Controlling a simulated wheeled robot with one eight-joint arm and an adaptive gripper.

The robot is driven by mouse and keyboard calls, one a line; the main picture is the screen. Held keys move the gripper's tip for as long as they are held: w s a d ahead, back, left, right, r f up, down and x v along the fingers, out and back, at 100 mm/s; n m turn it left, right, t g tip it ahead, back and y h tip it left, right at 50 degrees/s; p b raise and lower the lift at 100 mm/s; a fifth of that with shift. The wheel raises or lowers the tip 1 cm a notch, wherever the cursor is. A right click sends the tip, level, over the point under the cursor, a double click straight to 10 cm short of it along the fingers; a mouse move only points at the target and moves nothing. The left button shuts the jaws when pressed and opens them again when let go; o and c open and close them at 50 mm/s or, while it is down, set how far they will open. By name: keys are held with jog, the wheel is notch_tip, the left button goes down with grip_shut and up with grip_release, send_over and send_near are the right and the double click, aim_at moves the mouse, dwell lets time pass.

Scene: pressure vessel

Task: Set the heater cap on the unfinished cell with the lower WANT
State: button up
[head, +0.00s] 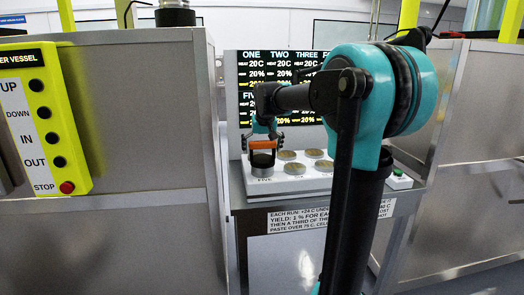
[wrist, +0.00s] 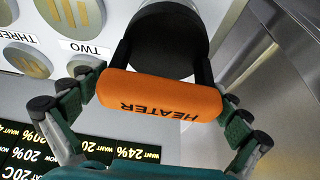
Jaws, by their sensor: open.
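The heater cap has an orange handle marked HEATER (wrist: 160,95) and a black round body (wrist: 165,40). In the head view the cap (head: 262,145) stands at the left end of the cell tray, at or just above the cell marked FIVE (head: 262,171). I cannot tell whether it touches a cell. My gripper (head: 265,136) is open, with one finger at each end of the handle and gaps between. Cells TWO (wrist: 82,70) and THREE (wrist: 28,60) show beside the cap in the wrist view. Cell ONE is hidden.
The display board (head: 243,95) behind the tray lists HEAT and WANT for the cells; my arm hides part of it. A metal cabinet with a yellow button panel (head: 45,125) stands left, another cabinet (head: 465,165) right.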

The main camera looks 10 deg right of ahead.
aim_at(264, 162)
jog(key=shift+r, duration=0.1)
jog(key=v, duration=1.2)
jog(key=s+d+f, duration=0.2)
jog(key=s+f, duration=1.1)
jog(key=f, duration=0.5)
jog(key=s+d+f, duration=0.2)
jog(key=s+f, duration=1.2)
jog(key=f, duration=0.4)
jog(key=shift+s, duration=0.2)
